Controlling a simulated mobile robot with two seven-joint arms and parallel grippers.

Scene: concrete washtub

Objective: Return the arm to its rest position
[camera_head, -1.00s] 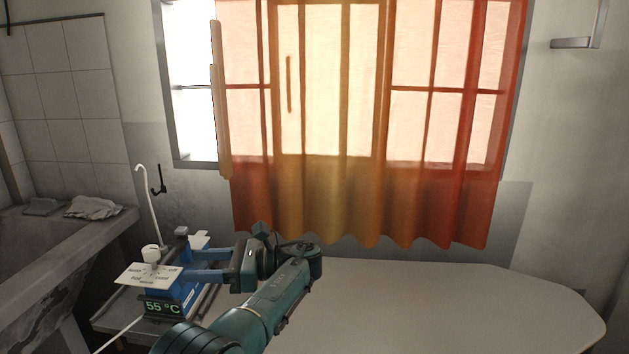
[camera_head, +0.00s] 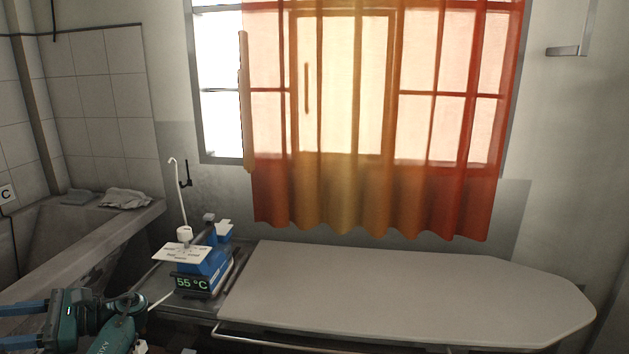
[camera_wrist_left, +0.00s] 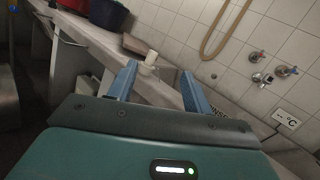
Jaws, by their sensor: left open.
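My left gripper (camera_head: 24,322) is at the lower left of the head view, in front of the concrete washtub (camera_head: 75,260). Its blue fingers point left and are apart, with nothing between them. In the left wrist view the two open fingers (camera_wrist_left: 160,88) frame part of the tub ledge and a small white bottle-like object (camera_wrist_left: 149,62) beyond them. My right gripper is not in view.
The pale ironing board (camera_head: 400,295) is bare, with a metal rail along its front. Grey cloths (camera_head: 126,198) lie on the tub's back ledge. An orange curtain (camera_head: 370,120) hangs behind. The wrist view shows taps (camera_wrist_left: 262,75), a hose (camera_wrist_left: 222,30) and dark tubs (camera_wrist_left: 106,12).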

